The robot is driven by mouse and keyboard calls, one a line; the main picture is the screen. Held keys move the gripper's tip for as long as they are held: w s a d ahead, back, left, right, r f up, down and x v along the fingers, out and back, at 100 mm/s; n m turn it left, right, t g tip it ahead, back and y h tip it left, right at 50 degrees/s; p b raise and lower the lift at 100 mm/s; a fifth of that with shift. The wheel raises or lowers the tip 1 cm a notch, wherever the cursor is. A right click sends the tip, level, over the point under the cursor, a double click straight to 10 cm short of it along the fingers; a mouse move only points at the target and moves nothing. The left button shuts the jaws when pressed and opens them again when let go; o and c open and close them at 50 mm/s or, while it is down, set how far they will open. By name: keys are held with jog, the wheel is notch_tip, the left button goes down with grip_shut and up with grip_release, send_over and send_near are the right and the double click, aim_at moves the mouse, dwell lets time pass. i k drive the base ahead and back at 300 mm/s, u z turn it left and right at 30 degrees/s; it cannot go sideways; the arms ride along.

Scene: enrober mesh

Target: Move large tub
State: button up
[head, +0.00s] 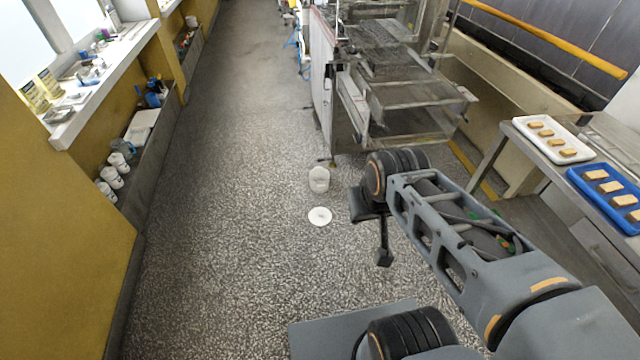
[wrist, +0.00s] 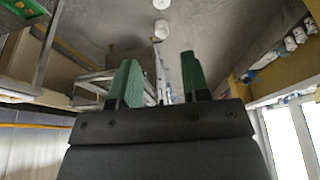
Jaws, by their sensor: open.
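A white tub (head: 319,180) stands on the speckled floor in the middle of the head view, left of my arm. A flat white disc, perhaps a lid, (head: 320,216) lies on the floor just in front of it, apart from it. In the wrist view the tub (wrist: 161,29) and the disc (wrist: 161,4) show at the top, beyond the fingers. My gripper (wrist: 159,62) is open, with its two green fingers apart and nothing between them. In the head view the gripper's fingers cannot be made out clearly beside my arm.
A metal mesh machine (head: 400,90) stands behind the tub. At right, a bench holds a white tray (head: 520,124) and a blue tray (head: 582,184) of biscuits. Several white containers (head: 113,177) sit on a low left ledge. The floor left of the tub is clear.

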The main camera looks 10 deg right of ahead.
aim_at(319, 177)
jog(key=u, duration=0.6)
jog(key=i, duration=3.15)
jog(key=z, duration=0.45)
